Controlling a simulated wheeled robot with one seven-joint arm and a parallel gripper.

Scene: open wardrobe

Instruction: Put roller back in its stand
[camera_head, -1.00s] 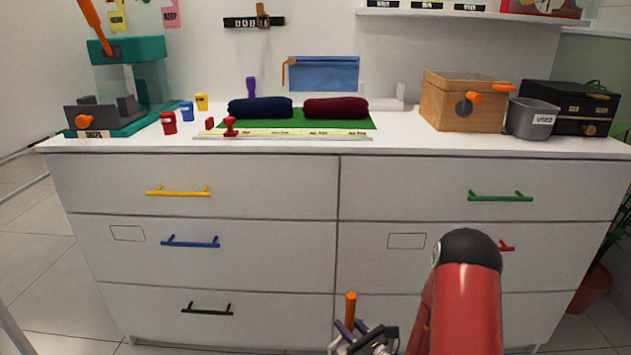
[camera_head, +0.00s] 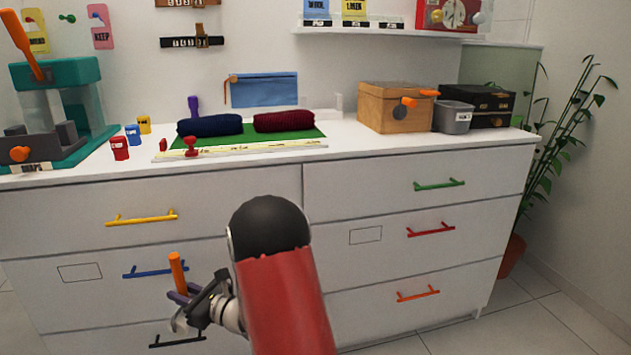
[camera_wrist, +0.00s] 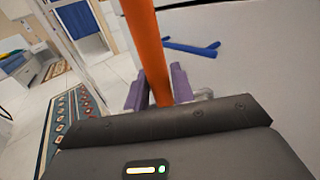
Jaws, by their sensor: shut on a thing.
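My gripper (camera_head: 182,294) is shut on an orange rod (camera_head: 177,268), which looks like the roller's handle. The rod stands nearly upright in front of the dresser, near the blue drawer handle. In the wrist view, the orange rod (camera_wrist: 146,45) passes between the purple fingers of my gripper (camera_wrist: 157,90) and runs out of the top of the picture. The roller's head cannot be made out. A white upright piece (camera_head: 338,104) stands at the back of the dresser top, right of the dark red roll; I cannot tell whether it is the stand.
The white dresser (camera_head: 390,158) has closed drawers with coloured protruding handles. Its top holds a teal press (camera_head: 55,72), a green mat (camera_head: 285,136) with two fabric rolls, a wooden box (camera_head: 385,110) and a grey bin (camera_head: 453,118). A plant (camera_head: 545,140) stands at right.

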